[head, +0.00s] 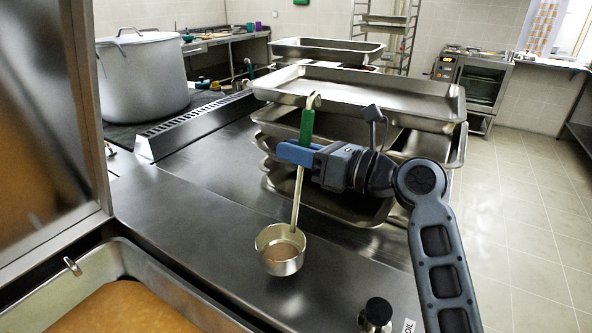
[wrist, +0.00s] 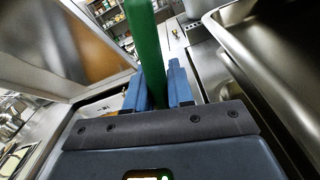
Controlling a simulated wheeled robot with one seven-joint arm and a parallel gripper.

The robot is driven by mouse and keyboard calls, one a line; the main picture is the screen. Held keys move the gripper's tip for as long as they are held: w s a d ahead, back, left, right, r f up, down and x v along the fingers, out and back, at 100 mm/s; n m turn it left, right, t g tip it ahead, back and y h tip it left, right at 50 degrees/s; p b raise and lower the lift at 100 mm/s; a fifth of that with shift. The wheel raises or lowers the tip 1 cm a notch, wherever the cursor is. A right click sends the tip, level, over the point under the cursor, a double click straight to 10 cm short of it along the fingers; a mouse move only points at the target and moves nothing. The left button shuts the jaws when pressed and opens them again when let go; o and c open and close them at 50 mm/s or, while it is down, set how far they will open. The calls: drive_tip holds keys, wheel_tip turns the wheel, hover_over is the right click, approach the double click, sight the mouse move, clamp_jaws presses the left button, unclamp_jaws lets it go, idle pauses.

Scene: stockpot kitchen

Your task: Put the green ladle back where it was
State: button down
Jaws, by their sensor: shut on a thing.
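The green ladle (head: 307,124) hangs upright in my gripper (head: 285,152), with its hooked metal end at the top and its round metal bowl (head: 280,250) at the bottom. My gripper is shut on it just below the green grip in the head view. The bowl appears over the steel counter (head: 190,225); I cannot tell whether it touches. A little brown stuff shows in the bowl. In the wrist view the green handle (wrist: 145,50) rises between the blue fingers (wrist: 158,85). The ladle's bowl is hidden there.
Stacked steel trays (head: 375,90) stand right behind my gripper. A large stockpot (head: 142,75) stands at the back left. A pan of orange-brown food (head: 70,260) is at the front left, below a steel-framed panel (head: 40,120). A black knob (head: 376,312) is at the front edge.

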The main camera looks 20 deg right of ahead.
drive_tip(key=shift+f, duration=2.15)
drive_tip(key=c, duration=1)
unclamp_jaws()
drive_tip(key=b+v, duration=0.1)
drive_tip(key=v, duration=1.1)
